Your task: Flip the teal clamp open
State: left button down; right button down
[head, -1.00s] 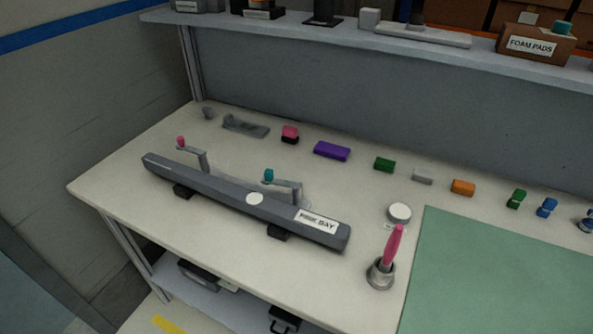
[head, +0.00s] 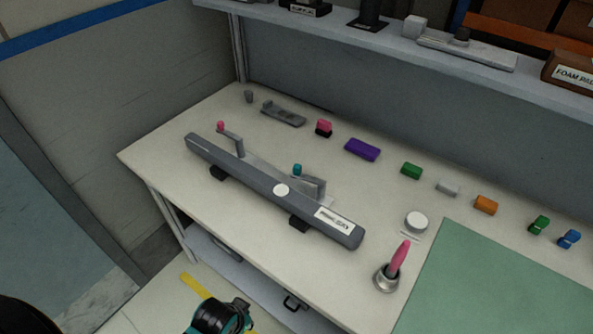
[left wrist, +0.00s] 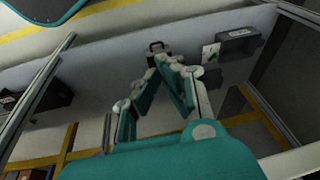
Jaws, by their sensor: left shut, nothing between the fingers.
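The teal clamp (head: 297,169) is on the long grey dashboard bar (head: 250,182), right of its middle. Its teal tip stands up at the left end of a grey clamp arm (head: 314,185). A pink-tipped clamp (head: 221,126) is at the bar's left part. My left gripper (left wrist: 163,63) shows in the left wrist view with its teal fingers closed together and nothing between them. It points at the space below the table, apart from the clamp. In the head view a teal and black part of my arm shows at the bottom edge. My right gripper is not seen.
A pink-handled tool stands in a metal cup (head: 387,279) right of the bar. A white round item (head: 416,221), a green mat (head: 500,290) and several coloured blocks lie on the table (head: 150,152). A shelf (head: 340,38) runs above. A lower shelf (head: 262,290) lies underneath.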

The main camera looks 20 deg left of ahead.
pick_arm(q)
jog(key=w+r+m+t, duration=0.2)
jog(key=w+r+m, duration=0.1)
jog(key=r, duration=0.3)
jog(key=w+r+m+t+p, duration=0.1)
jog(key=w+r+m+t, duration=0.2)
jog(key=w+r, duration=0.2)
jog(key=w+r+m+t+p, duration=0.1)
jog(key=w+r+m+t, duration=0.2)
jog(key=r, duration=0.5)
jog(key=shift+w+a+r+m, duration=0.1)
jog(key=shift+w+r+m, duration=0.15)
jog(key=shift+w, duration=0.25)
jog(key=shift+w+r+m, duration=0.15)
jog(key=shift+w+m, duration=0.1)
jog(key=shift+w, duration=0.25)
jog(key=w+d+m+t+h+p, duration=0.1)
jog(key=w+d+m, duration=0.1)
jog(key=w, duration=0.6)
jog(key=w+d+m+t+h+p, duration=0.1)
jog(key=w+d+m+p, duration=0.1)
jog(key=w, duration=0.7)
jog(key=d+m, duration=0.1)
jog(key=m, duration=0.1)
jog(key=shift+r+m+t+p, duration=0.3)
jog(key=shift+r+m+t, duration=0.05)
jog(key=shift+m+t, duration=0.05)
